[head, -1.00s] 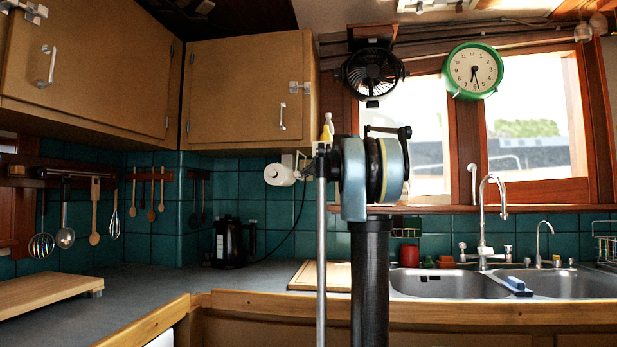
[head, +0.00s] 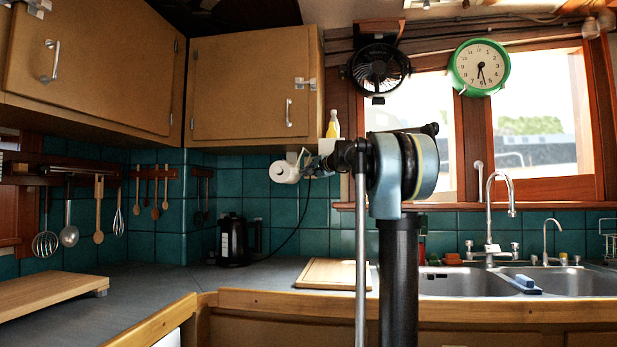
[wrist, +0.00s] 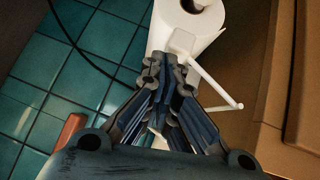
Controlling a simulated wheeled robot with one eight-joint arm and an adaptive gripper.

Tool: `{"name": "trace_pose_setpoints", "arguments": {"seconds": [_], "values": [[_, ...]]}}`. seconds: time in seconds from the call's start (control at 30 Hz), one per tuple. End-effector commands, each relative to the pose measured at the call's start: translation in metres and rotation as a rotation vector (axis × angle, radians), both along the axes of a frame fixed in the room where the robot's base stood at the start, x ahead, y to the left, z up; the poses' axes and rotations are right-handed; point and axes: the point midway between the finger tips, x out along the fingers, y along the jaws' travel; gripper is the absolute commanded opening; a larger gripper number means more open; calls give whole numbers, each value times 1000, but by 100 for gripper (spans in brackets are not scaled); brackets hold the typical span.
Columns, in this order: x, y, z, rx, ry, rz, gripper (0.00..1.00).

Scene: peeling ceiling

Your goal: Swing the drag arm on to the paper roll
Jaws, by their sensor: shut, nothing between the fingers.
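The white paper roll (head: 285,172) hangs under the wall cupboard in the head view. In the wrist view the roll (wrist: 188,35) is just beyond my fingertips, with its round end and core showing. The drag arm (wrist: 215,83) is a thin white bent rod in the wrist view. It angles out to the right from a pale block near the roll, and its outer end stands clear of the roll. My gripper (wrist: 166,72) is shut and empty, its tips close beside that block and the roll's edge. I cannot tell if they touch. In the head view my arm partly hides the gripper.
The wall cupboard (head: 250,85) is just above the roll. A yellow bottle (head: 333,125) stands behind my arm. A black kettle (head: 232,240) is on the counter below, near a dark cable. Utensils hang at left. The counter left of the board (head: 335,272) is mostly clear.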

Motion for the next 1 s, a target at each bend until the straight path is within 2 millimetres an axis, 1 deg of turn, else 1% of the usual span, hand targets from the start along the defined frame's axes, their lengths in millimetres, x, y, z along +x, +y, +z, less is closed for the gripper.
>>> {"name": "trace_pose_setpoints", "arguments": {"seconds": [0.1,0.27,0.43,0.5,0.8,1.0], "values": [[0,0,0,0,0,1,0],[-2,-10,0,0,0,1,0],[-6,-31,-2,0,1,8,0],[-20,-38,-1,0,1,8,0],[-67,-66,-2,0,1,10,0],[-85,-77,-2,0,1,11,0]]}}
